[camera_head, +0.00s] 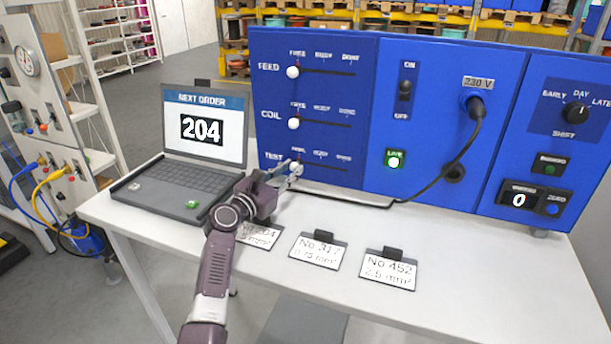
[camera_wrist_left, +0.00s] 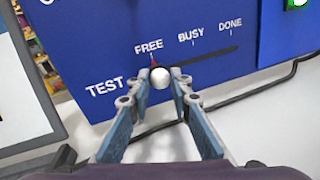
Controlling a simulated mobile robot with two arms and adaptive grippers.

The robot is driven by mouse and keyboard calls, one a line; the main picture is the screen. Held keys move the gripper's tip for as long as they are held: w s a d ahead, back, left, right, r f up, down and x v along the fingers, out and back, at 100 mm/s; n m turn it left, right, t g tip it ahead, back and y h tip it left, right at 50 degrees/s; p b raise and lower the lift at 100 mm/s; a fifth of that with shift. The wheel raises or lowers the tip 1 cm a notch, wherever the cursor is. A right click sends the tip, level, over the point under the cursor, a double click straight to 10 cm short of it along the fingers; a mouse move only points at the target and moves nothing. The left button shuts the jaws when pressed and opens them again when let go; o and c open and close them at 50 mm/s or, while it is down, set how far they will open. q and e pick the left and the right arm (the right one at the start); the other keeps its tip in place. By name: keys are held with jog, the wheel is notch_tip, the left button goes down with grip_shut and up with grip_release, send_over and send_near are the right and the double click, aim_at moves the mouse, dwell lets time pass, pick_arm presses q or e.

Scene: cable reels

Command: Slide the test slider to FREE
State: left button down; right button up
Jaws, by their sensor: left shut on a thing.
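The blue panel (camera_head: 315,110) carries the FEED, COIL and TEST sliders. The TEST slider's white round knob (camera_wrist_left: 160,77) is at the left end of its slot, just below the FREE label (camera_wrist_left: 149,46), with a small red mark above it. BUSY and DONE lie to its right. My left gripper (camera_head: 291,170) reaches the TEST row, and in the left wrist view its fingertips (camera_wrist_left: 163,82) are closed on either side of the knob. In the head view the fingers partly cover the knob. My right gripper is in neither view.
An open laptop (camera_head: 205,145) showing 204 stands left of the panel. Several label cards, such as No 317 (camera_head: 318,250), lie on the white table (camera_head: 440,265) in front. A black cable (camera_head: 440,172) hangs from the 230 V socket.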

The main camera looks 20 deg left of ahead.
pick_arm(q)
jog(key=shift+a, duration=0.25)
jog(key=shift+d, duration=0.1)
jog(key=c, duration=2)
grip_release()
jog(key=shift+o, duration=1.3)
jog(key=shift+a, duration=0.2)
jog(key=shift+s+d, duration=0.1)
